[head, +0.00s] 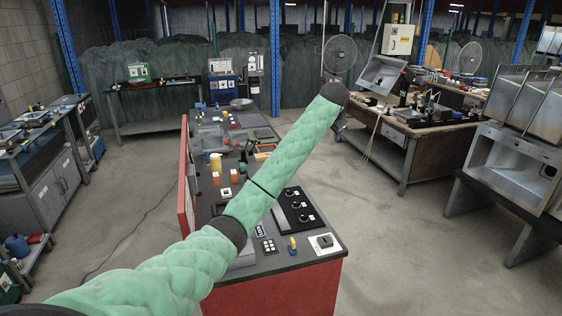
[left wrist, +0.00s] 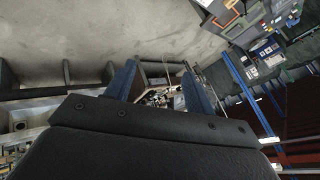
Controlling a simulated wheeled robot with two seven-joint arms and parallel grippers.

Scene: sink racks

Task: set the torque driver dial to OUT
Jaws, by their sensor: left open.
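A black panel (head: 297,213) with several round knobs lies on the red workbench's dark top. A white plate with a dark knob (head: 325,242) sits near the bench's front right corner. I cannot tell which knob is the torque driver dial, and no OUT marking is readable. My left arm, in a green sleeve, reaches across above the bench. My left gripper (head: 339,122) is beyond the bench's right side, small and partly hidden in the head view. In the left wrist view its blue fingers (left wrist: 160,82) are apart with nothing between them. My right gripper is out of view.
The red workbench (head: 275,295) also holds a keypad (head: 268,246), a small yellow-and-blue item (head: 292,244) and a yellow cylinder (head: 215,162). A wooden-sided bench (head: 405,150) stands at the right rear, steel sinks (head: 515,165) at far right. The floor between is clear.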

